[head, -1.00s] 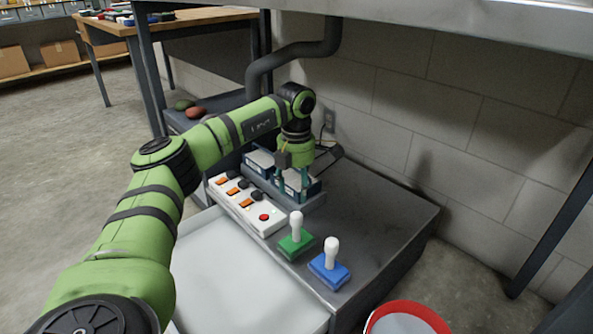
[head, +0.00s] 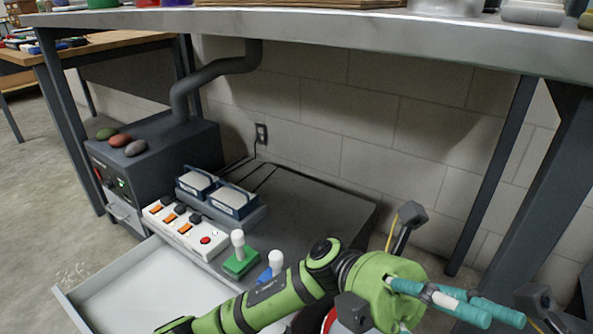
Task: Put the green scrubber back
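The green scrubber (head: 240,262), a green base with an upright white handle, stands on the dark bench top near its front edge. The blue scrubber (head: 276,262) stands just to its right, its base partly hidden by my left arm. My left gripper (head: 478,306) is at the lower right, well away from both scrubbers, its teal fingers pointing right. A white patch shows between teal parts; I cannot tell whether it is held. A dark block with a yellow cable at the lower right may belong to my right gripper; the teal parts overlap there.
A dark tray with two blue, pale-topped boxes (head: 234,202) and a white switch panel (head: 185,228) stand left of the scrubbers. A pale open drawer (head: 130,290) juts out in front. A steel table (head: 330,22) overhangs. A dark machine (head: 160,160) carries three stones.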

